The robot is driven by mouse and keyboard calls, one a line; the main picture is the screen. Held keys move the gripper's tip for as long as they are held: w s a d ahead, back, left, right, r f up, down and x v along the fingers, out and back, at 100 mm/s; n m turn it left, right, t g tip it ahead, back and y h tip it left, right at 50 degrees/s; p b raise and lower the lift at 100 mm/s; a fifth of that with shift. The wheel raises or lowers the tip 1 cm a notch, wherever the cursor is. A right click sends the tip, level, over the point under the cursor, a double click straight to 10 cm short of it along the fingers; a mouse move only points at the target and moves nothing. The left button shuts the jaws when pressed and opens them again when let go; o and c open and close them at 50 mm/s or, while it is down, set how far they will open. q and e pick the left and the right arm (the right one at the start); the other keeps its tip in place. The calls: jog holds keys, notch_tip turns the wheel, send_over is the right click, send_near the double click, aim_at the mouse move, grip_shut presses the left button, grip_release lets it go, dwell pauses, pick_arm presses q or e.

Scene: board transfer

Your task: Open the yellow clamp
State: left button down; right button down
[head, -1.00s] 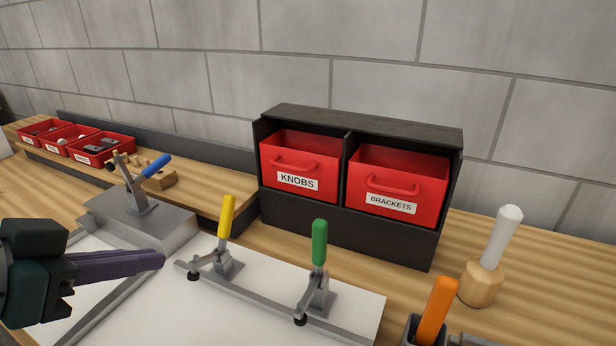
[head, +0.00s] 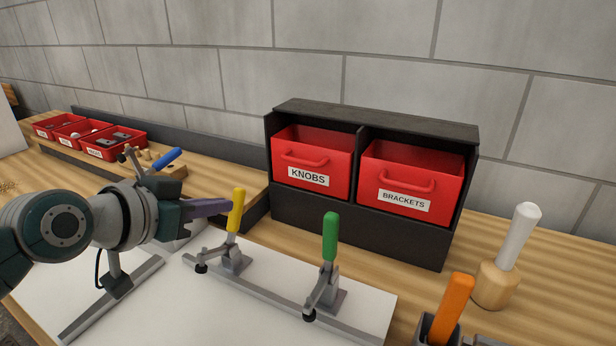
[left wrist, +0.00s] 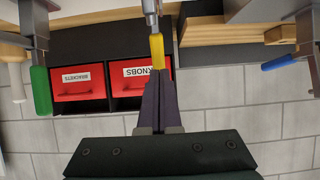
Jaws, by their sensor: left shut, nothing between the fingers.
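The yellow clamp (head: 236,212) stands on the rail along the back of the white board (head: 215,300), its yellow handle upright. My left gripper (head: 228,205) is shut and empty, with its purple fingertips at the left side of the yellow handle in the head view. They look close to the handle or touching it; I cannot tell which. In the left wrist view the yellow handle (left wrist: 157,50) shows just beyond the tips of my left gripper (left wrist: 157,72). My right gripper is not in view.
A green-handled clamp (head: 330,240) stands to the right on the same rail. A blue-handled clamp (head: 165,161) is behind my left arm. A black rack (head: 360,228) with red bins (head: 312,160) stands behind. An orange handle (head: 457,300) and a white-handled tool (head: 517,235) are at right.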

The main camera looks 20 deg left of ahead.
pick_arm(q)
jog(key=shift+w+f, duration=0.3)
jog(key=shift+w, duration=0.2)
jog(key=shift+w+r, duration=0.1)
